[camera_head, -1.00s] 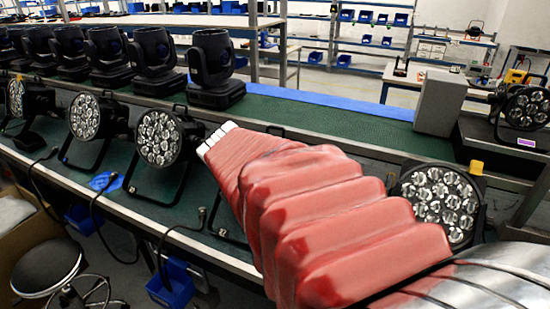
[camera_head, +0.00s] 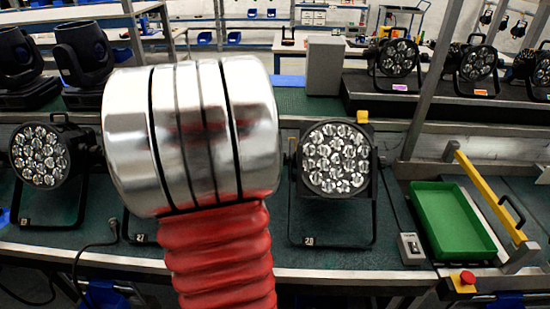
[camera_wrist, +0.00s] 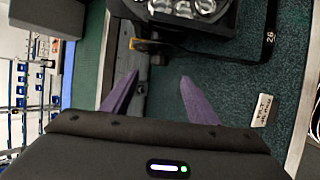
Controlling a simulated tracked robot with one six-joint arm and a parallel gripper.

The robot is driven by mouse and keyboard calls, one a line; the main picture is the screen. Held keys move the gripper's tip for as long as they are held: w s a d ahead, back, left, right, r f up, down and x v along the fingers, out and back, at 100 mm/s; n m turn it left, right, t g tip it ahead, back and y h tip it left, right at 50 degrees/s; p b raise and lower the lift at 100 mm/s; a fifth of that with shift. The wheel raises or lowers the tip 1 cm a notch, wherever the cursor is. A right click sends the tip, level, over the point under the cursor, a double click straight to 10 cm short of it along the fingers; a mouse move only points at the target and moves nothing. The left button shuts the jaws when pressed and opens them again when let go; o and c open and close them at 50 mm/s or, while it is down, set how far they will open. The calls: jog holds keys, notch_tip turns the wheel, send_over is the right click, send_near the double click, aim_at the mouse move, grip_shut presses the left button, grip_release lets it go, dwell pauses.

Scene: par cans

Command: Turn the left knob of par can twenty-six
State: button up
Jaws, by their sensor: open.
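Par can twenty-six (camera_head: 336,158) stands on the green bench right of centre in the head view, its round lens face toward me. Its lower part shows at the top of the wrist view (camera_wrist: 185,8), with a bracket labelled 26. At the bracket's side is a small dark knob with an orange-yellow tint (camera_wrist: 142,45), which appears to be the left knob. My gripper (camera_wrist: 160,88) is open and empty, its two purple fingers spread and pointing toward the bracket leg and knob. The knob lies beyond the fingertips, apart from them. In the head view my arm hides the gripper.
Another par can (camera_head: 40,156) stands at the left. A green tray (camera_head: 452,222), a yellow bar (camera_head: 490,195) and a red button (camera_head: 467,278) are on the right. A grey box (camera_head: 324,66) stands behind. Cables lie on the bench.

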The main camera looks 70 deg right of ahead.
jog(key=x, duration=1.3)
jog(key=shift+d+f, duration=0.25)
jog(key=shift+d, duration=0.05)
jog(key=shift+c, duration=0.2)
jog(key=c, duration=1)
